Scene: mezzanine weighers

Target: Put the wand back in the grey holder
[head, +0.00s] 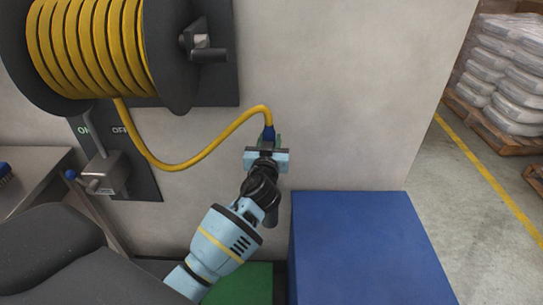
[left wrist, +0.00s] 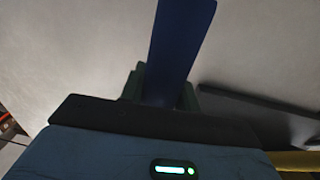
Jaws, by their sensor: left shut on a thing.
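The wand (head: 269,132) shows as a short blue piece at the end of a yellow hose, in front of the pale wall. My left gripper (head: 268,143) is shut on it and hides most of it in the head view. In the left wrist view the blue wand (left wrist: 180,45) runs up out of the picture from between the dark green fingers (left wrist: 160,90). I cannot make out the grey holder for certain in either view. My right gripper is not in view.
The yellow hose (head: 188,164) sags from a reel (head: 95,45) at upper left. A lever switch (head: 101,172) on a dark plate is below it. A blue box (head: 365,240) and green box (head: 240,285) stand below my gripper. Pallets of sacks (head: 505,70) are far right.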

